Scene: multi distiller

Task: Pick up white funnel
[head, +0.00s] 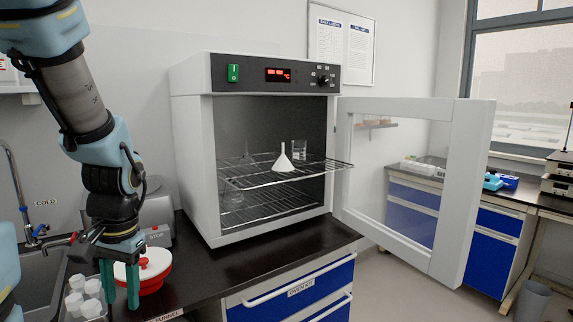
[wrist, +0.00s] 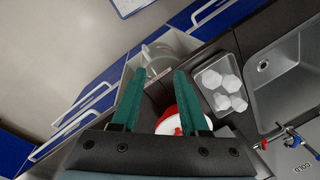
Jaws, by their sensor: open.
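The white funnel (head: 283,160) stands on the pulled-out upper wire rack (head: 262,180) inside the open oven (head: 193,150), wide end down and stem up. A clear glass beaker (head: 299,149) stands just behind it to the right. My gripper (head: 120,288) points down at the lower left, over the counter's left part, well apart from the funnel. Its two green fingers are spread with nothing between them, as the wrist view (wrist: 159,82) also shows. The funnel is not visible in the wrist view.
The oven door (head: 462,190) stands wide open to the right. A red and white round container (head: 155,262) is beside my gripper. A tray of white pieces (wrist: 221,84) and a sink (wrist: 285,75) are near. An open drawer (wrist: 128,78) holds clear items. The black counter before the oven is clear.

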